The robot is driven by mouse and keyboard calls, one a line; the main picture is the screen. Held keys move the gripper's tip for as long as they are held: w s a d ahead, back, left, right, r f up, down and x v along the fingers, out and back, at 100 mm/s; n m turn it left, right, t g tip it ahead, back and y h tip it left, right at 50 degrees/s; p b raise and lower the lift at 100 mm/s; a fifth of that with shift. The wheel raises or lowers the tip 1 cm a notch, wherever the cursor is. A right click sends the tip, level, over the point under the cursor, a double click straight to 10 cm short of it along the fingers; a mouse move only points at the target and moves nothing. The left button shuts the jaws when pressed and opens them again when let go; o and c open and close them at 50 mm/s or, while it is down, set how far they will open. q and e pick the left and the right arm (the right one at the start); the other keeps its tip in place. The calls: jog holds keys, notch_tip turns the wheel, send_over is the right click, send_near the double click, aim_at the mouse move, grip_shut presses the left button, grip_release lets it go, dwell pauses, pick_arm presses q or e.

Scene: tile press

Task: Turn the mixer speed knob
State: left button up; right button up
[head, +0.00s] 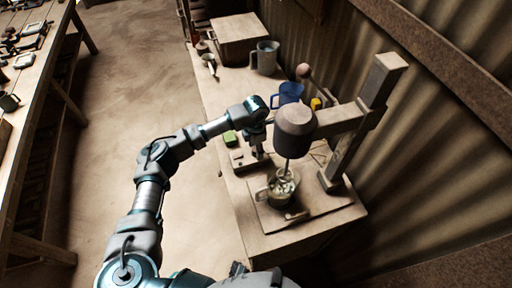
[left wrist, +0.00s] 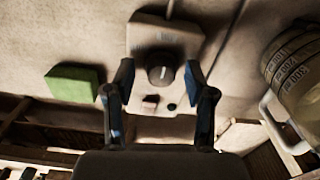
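The mixer speed knob (left wrist: 160,72) is a dark round dial with a pale pointer mark, on a light control box (left wrist: 178,38). In the head view this box (head: 243,160) sits on the bench beside the mixer, partly covered by my gripper. My left gripper (left wrist: 159,82) is open, its two fingers on either side of the knob with gaps showing. In the head view my left gripper (head: 258,150) points down over the box. The mixer (head: 295,128) has a rounded brown head with a shaft reaching into a jug (head: 282,188). My right gripper is not in view.
A green block (left wrist: 75,84) lies left of the box. The graduated jug (left wrist: 296,72) is close on the right in the wrist view. A blue jug (head: 288,94), a grey mug (head: 265,58) and a wooden box (head: 234,38) stand farther back. Open floor lies left of the bench.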

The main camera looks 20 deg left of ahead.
pick_arm(q)
jog(key=shift+r, duration=0.1)
jog(key=shift+r, duration=0.15)
notch_tip(320, 180, up, 12)
jog(key=shift+f, duration=0.25)
jog(key=shift+f, duration=0.1)
dwell(0.5)
